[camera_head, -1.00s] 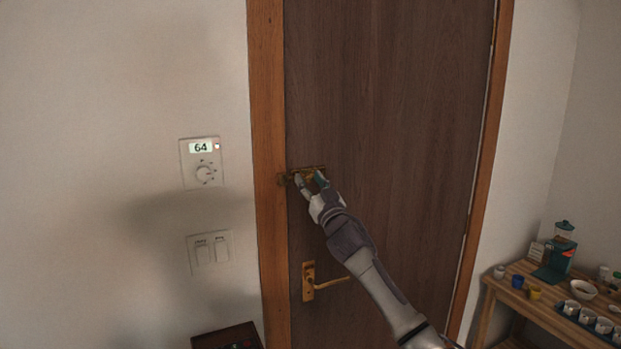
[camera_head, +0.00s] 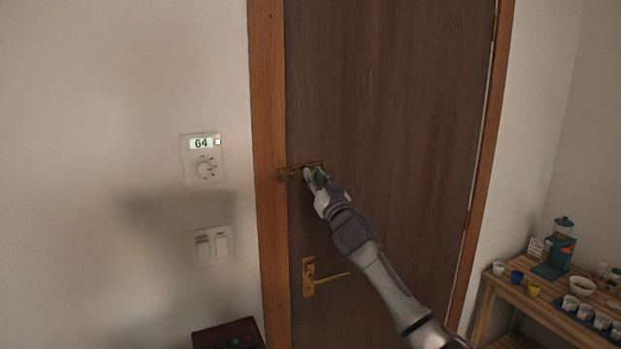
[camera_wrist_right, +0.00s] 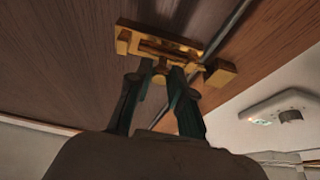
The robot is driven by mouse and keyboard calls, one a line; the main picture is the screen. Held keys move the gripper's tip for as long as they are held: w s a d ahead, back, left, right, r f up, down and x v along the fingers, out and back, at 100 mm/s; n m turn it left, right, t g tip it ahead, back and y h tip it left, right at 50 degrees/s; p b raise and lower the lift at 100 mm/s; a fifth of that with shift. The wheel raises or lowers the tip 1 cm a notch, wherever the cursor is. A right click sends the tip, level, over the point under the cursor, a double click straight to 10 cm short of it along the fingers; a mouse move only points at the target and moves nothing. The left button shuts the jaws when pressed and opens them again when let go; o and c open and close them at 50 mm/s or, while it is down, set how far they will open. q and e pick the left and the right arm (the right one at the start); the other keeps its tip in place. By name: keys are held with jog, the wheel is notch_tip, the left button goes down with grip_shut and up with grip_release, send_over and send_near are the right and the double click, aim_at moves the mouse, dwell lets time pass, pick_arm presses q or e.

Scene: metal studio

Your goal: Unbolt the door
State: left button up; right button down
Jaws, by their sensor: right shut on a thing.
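The brown wooden door (camera_head: 400,110) is closed in its orange-brown frame (camera_head: 268,120). A brass bolt (camera_head: 318,164) is mounted across the door's left edge, above the brass lever handle (camera_head: 309,278). My right gripper (camera_head: 313,175) is at the bolt. In the right wrist view, the gripper's dark fingers (camera_wrist_right: 165,72) are shut on the bolt's small knob (camera_wrist_right: 160,68), in front of the brass plate (camera_wrist_right: 135,40). A brass catch (camera_wrist_right: 222,73) sits across the door gap. The fingers partly hide the bar, so I cannot tell how far it reaches. My left gripper is out of view.
A thermostat (camera_head: 203,170) and light switches (camera_head: 212,246) are on the wall at left. A dark box (camera_head: 226,336) is at the bottom. A wooden table (camera_head: 512,292) with cups and a teal machine (camera_head: 558,250) stands at right.

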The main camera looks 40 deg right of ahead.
jog(key=shift+s+d, duration=0.15)
jog(key=shift+d, duration=0.4)
jog(key=shift+s+d, duration=0.15)
jog(key=shift+d, duration=0.35)
jog(key=c, duration=1.4)
grip_release()
jog(key=o, duration=0.4)
jog(key=shift+s+d, duration=0.1)
jog(key=shift+d, duration=0.05)
jog(key=shift+c, duration=0.2)
jog(key=v, duration=1.2)
